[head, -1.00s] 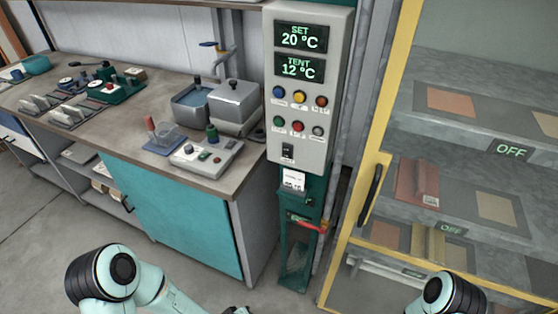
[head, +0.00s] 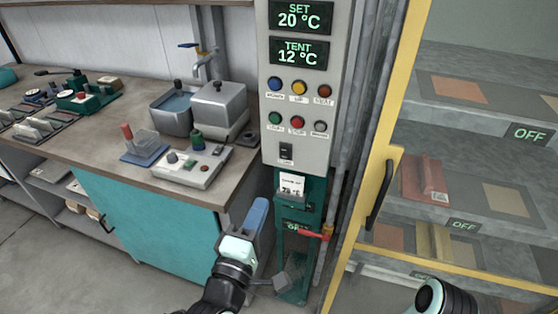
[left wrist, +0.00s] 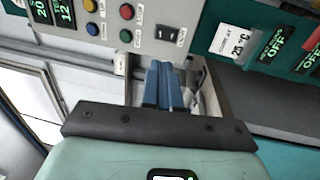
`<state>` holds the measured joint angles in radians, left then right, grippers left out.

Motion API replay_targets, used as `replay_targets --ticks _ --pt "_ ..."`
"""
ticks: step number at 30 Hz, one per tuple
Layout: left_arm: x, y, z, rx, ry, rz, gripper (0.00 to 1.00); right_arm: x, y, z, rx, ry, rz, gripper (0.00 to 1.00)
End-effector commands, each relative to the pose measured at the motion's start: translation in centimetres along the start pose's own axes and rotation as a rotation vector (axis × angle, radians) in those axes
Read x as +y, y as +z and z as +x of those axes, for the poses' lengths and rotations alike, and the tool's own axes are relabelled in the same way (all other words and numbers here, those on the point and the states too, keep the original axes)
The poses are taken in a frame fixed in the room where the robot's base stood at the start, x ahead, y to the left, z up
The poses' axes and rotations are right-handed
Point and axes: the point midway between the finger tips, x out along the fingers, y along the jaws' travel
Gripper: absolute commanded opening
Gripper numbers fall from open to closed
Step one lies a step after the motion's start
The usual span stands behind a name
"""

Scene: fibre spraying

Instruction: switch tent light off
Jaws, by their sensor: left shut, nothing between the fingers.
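The grey control panel (head: 262,110) stands upright in the middle of the head view. A black rocker switch (head: 286,151) sits low on it, below two rows of coloured buttons; its label is too small to read. The switch also shows in the left wrist view (left wrist: 168,34), just beyond the fingertips. My left gripper (head: 258,206) is shut and empty, its blue fingers pointing up, lower than the switch and to its left in the picture. In the left wrist view the shut fingers (left wrist: 165,75) are apart from the switch.
The tent's yellow-framed door (head: 385,150) is on the right, with shelves showing OFF displays (head: 530,134). A red-handled valve (head: 313,234) and a card (head: 291,186) are below the panel. A workbench (head: 130,170) with instruments is on the left.

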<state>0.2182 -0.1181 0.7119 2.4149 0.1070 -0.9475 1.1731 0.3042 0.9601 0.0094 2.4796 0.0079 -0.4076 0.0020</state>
Motion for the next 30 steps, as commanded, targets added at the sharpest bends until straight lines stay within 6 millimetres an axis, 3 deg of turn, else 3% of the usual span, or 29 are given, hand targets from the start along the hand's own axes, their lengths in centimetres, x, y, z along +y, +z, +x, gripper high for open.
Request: replay_targets --ticks 11,30 --pt "-0.1 -0.1 1.2 0.000 -0.004 -0.001 0.00 0.0 0.1 -0.1 -0.002 0.000 0.000 0.49" --pt "-0.1 0.0 12.4 0.000 -0.004 -0.001 0.00 -0.2 0.8 -1.4 -0.024 0.005 0.002 0.49"
